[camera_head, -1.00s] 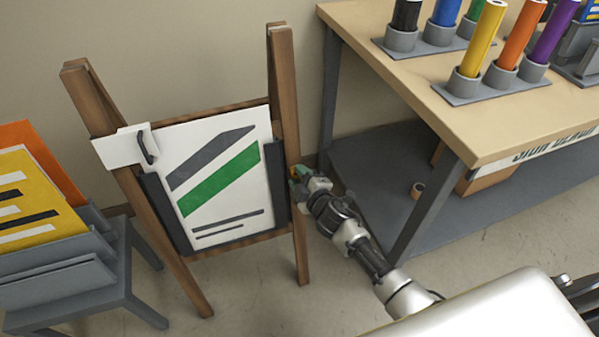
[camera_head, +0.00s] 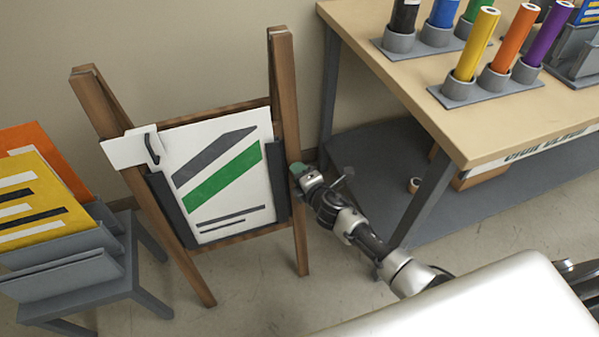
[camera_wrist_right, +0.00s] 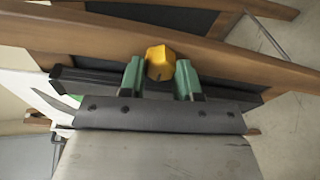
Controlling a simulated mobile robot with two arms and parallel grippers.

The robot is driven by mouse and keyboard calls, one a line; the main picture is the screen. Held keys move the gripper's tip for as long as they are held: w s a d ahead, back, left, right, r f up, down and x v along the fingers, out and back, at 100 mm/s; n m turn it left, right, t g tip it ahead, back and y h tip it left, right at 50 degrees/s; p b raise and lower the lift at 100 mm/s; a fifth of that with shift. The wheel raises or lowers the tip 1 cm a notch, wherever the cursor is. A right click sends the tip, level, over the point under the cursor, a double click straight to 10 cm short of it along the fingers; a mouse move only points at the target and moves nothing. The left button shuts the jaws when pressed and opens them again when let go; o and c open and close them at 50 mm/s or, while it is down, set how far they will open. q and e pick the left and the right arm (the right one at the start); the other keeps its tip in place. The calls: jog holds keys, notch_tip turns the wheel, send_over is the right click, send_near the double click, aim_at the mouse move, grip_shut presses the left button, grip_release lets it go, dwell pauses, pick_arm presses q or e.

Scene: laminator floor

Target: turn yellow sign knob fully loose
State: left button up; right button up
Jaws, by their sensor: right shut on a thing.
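The yellow knob (camera_wrist_right: 159,60) is on the wooden side post of the easel (camera_head: 285,100), beside the dark sign holder (camera_head: 282,185). My right gripper (camera_head: 298,171) is at that post in the head view, where it hides the knob. In the right wrist view, the gripper's green fingertips (camera_wrist_right: 160,79) are on either side of the knob, shut on it. A white sign (camera_head: 225,175) with grey and green stripes sits in the holder, with a white tab and dark handle at its upper left. My left gripper is not in view.
A workbench (camera_head: 455,130) with coloured rolls in grey cups stands at the right, with a lower shelf (camera_head: 370,155) close behind my right arm. A grey rack (camera_head: 75,270) with yellow and orange boards stands at the left. Floor shows below the easel.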

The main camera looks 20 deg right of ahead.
jog(key=shift+f, duration=0.1)
dwell(0.3)
jog(key=o, duration=0.6)
jog(key=shift+o, duration=0.2)
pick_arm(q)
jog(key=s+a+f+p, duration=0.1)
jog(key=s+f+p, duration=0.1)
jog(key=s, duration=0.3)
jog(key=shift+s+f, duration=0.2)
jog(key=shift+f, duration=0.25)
pick_arm(e)
jog(key=v, duration=1.1)
